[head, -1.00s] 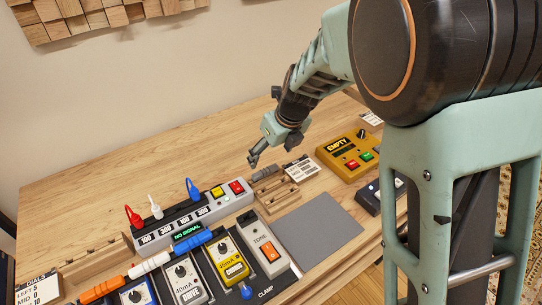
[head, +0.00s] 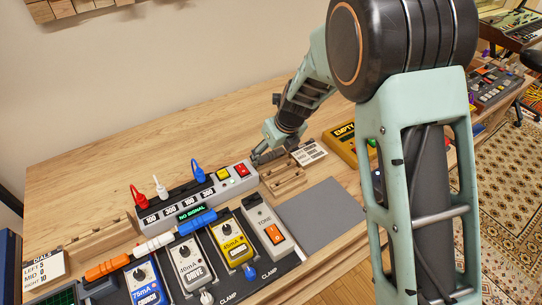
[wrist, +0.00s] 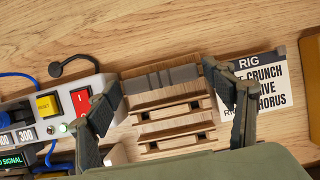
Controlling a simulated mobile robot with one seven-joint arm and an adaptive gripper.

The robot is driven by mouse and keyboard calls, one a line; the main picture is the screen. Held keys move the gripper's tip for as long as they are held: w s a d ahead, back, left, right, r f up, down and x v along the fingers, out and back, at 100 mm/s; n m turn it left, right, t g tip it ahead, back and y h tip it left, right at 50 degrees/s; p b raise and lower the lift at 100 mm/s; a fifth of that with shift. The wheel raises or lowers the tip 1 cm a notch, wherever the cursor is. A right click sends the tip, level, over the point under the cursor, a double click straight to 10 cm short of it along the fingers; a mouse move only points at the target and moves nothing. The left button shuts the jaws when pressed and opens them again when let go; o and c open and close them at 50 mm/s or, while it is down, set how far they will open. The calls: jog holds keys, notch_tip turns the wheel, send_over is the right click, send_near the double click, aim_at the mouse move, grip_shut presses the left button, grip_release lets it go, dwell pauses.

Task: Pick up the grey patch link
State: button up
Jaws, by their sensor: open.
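The grey patch link (wrist: 160,79) is a dark grey bar lying in the rearmost slot of a small wooden rack (wrist: 175,146) in the wrist view. My gripper (wrist: 158,76) is open, with one finger near each end of the link and nothing held. The right finger is close to or touching the link's right end; I cannot tell which. In the head view, my gripper (head: 258,150) is low over the back of the rack (head: 287,186), and the link (head: 271,157) shows only partly beside it.
A power strip (head: 198,201) with coloured plugs and buttons stands left of the rack. Several pedals (head: 190,265) are in front of it. A RIG card (wrist: 265,88) lies right of the rack, and a yellow EMPTY box (head: 345,144) stands beyond. A grey mat (head: 318,212) is bare.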

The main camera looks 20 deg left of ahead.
jog(key=c, duration=0.9)
